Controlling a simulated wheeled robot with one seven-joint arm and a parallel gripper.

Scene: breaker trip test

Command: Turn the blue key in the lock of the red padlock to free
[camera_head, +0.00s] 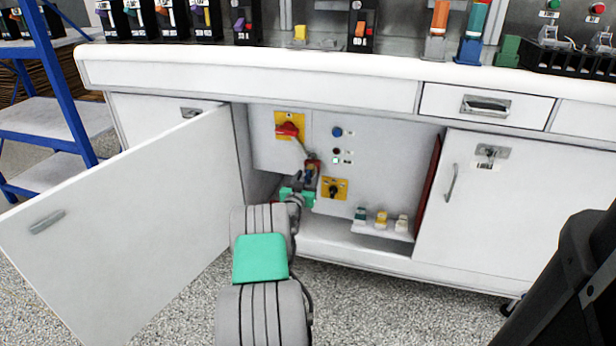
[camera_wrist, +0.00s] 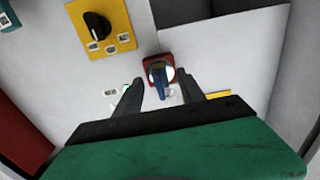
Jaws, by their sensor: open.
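The red padlock (camera_head: 314,164) hangs below the red rotary handle inside the open cabinet. In the wrist view the red padlock (camera_wrist: 151,58) is ahead of my gripper (camera_wrist: 160,77), with the blue key (camera_wrist: 158,74) at its face. My gripper is open, with one finger on each side of the blue key; I cannot tell whether they touch it. In the head view my gripper (camera_head: 299,187) is just below the padlock, and my wrist partly hides that area. The shackle is not clear in either view.
The red handle (camera_head: 287,130) sits on a yellow plate above. A black rotary switch (camera_head: 334,190) on another yellow plate is right of my gripper. The cabinet door (camera_head: 130,220) stands open at left. A small shelf (camera_head: 382,231) holds several blocks.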

